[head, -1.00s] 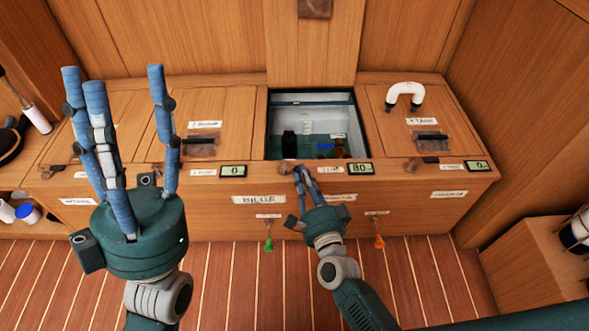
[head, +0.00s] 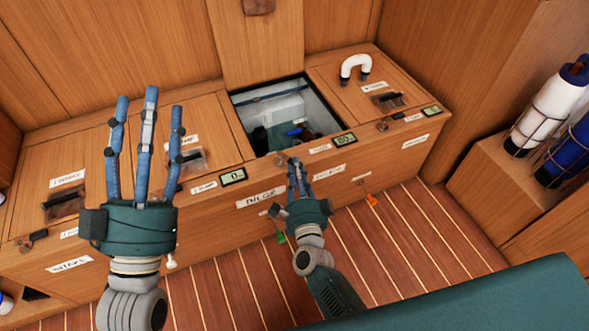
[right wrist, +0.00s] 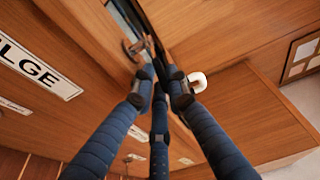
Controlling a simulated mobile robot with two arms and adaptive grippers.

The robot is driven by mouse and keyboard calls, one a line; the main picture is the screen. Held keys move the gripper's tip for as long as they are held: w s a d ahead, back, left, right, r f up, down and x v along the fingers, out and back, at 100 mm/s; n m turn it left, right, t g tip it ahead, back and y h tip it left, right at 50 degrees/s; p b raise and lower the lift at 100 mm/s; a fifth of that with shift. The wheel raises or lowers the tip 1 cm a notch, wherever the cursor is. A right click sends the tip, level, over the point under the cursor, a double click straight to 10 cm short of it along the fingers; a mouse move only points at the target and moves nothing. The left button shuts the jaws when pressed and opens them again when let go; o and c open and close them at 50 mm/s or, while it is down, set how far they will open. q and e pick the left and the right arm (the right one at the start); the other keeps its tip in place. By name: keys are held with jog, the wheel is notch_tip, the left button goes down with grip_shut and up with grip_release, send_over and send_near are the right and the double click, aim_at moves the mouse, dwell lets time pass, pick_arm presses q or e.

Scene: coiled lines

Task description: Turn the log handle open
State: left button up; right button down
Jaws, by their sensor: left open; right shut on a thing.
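My right gripper (head: 294,162) is at the front rim of the open compartment in the middle of the wooden bench. It is shut on a small brown turn handle (head: 280,158), which the fingers partly hide. In the right wrist view the handle (right wrist: 134,47) shows at the fingertips, by the compartment edge. A small label (head: 320,149) lies beside it, too small to read, so I cannot confirm the word log. My left gripper (head: 148,110) is open and empty, fingers pointing up, in front of the left part of the bench.
The open compartment (head: 238,118) has its lid (head: 270,45) raised behind it. A white curved pipe (head: 356,66) stands on the right lid. Other latches are at the far left (head: 38,235) and right (head: 384,126). Caged bottles (head: 545,110) stand right. The striped floor (head: 440,240) is clear.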

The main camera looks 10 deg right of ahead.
jog(key=shift+f, duration=0.2)
jog(key=c, duration=2)
grip_release()
jog(key=shift+r, duration=0.1)
jog(key=s, duration=1.2)
jog(key=shift+a, duration=0.4)
